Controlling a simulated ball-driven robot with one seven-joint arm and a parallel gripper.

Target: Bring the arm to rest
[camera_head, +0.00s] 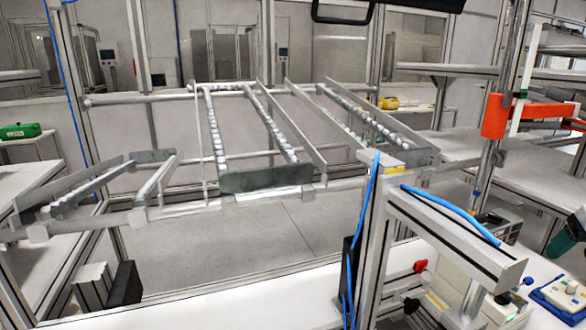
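No part that I can make out as my gripper or arm shows in the head camera view. Whether my gripper is open or shut is hidden from me. No helmet shell is clearly visible. A sloped roller rack (265,178) with metal rails stands in the middle, and its lanes look empty.
A white worktop (240,312) runs along the bottom. A metal post and beam (455,240) with blue hoses stand at right, near an orange-red clamp (510,114). A blue-based control box (562,294) sits at lower right. Grey floor shows beneath the rack.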

